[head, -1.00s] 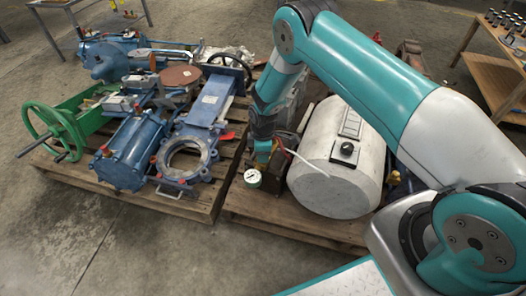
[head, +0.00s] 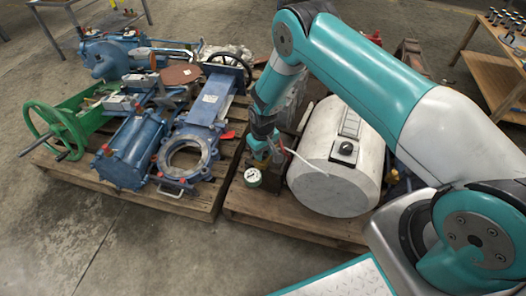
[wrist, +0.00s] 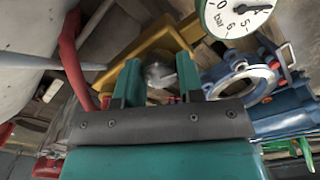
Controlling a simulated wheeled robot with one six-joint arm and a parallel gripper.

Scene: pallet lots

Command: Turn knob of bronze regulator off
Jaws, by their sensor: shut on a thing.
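The bronze regulator (wrist: 140,50) shows in the wrist view as a yellow-brown body behind my fingers. Its grey round knob (wrist: 160,74) lies between the two teal fingertips of my gripper (wrist: 158,80), which is shut on it. A round white pressure gauge (wrist: 235,14) marked "bar" is at the top right of that view. In the head view the gauge (head: 252,177) shows just below my gripper (head: 260,158), at the front left of the right pallet. There my gripper and wrist hide most of the regulator and its knob. The knob's turned position cannot be read.
A white tank (head: 335,175) lies close right of my gripper on the right pallet (head: 285,228). A red part (wrist: 70,50) and a pale rod (wrist: 45,62) are near my fingers. The floor in front is clear.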

